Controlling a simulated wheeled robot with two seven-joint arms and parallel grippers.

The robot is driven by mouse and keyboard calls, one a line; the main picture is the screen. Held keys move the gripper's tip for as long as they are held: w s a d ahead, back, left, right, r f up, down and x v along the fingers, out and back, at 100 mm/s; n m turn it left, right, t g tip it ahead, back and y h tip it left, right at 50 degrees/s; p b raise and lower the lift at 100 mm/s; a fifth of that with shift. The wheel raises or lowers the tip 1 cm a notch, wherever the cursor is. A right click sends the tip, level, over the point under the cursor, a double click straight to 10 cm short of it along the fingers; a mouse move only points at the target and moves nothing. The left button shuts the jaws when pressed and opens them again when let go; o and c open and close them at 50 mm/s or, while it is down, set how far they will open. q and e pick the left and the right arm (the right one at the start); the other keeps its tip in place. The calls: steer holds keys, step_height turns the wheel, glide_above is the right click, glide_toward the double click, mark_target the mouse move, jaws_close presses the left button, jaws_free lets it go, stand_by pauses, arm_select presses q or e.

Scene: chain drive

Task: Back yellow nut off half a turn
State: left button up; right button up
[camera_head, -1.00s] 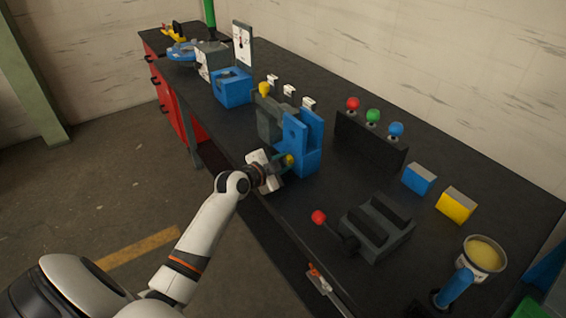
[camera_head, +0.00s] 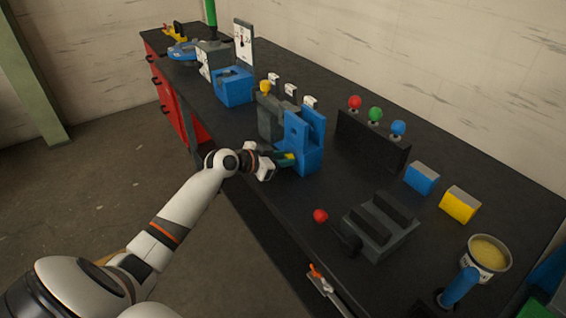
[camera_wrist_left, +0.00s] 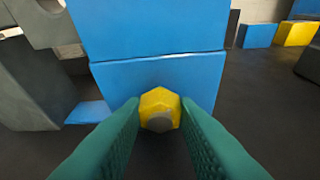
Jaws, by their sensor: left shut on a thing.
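The yellow nut (camera_wrist_left: 160,98) sits on the front face of a blue block (camera_wrist_left: 160,75). In the left wrist view the two green fingers of my left gripper (camera_wrist_left: 160,115) stand on either side of the nut and are shut on it. A grey round end shows at the nut's middle. In the head view the nut (camera_head: 291,156) is a small yellow spot at the fingertips of my left gripper (camera_head: 284,158), in front of the blue block (camera_head: 306,140). My right gripper is not in view.
A red-knobbed lever and dark grey vise-like block (camera_head: 380,227) stand nearer on the bench. A black panel with red, green and blue knobs (camera_head: 372,140) stands behind. Blue and yellow blocks and a tin (camera_head: 486,257) lie to the right.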

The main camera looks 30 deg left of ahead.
arm_select(q)
steer(key=n+h+b, duration=0.2)
steer(key=n, duration=0.1)
steer(key=shift+w+a+f+g, duration=0.1)
steer(key=shift+a+g, duration=0.15)
steer(key=shift+g, duration=0.15)
steer(key=shift+a+n+h+b, duration=0.1)
steer(key=shift+n+h+b, duration=0.6)
steer(key=shift+n+b, duration=0.2)
steer(key=o, duration=1)
steer(key=shift+w, duration=0.1)
steer(key=b+v, duration=0.1)
steer(key=v, duration=1.1)
steer(key=shift+r, duration=0.2)
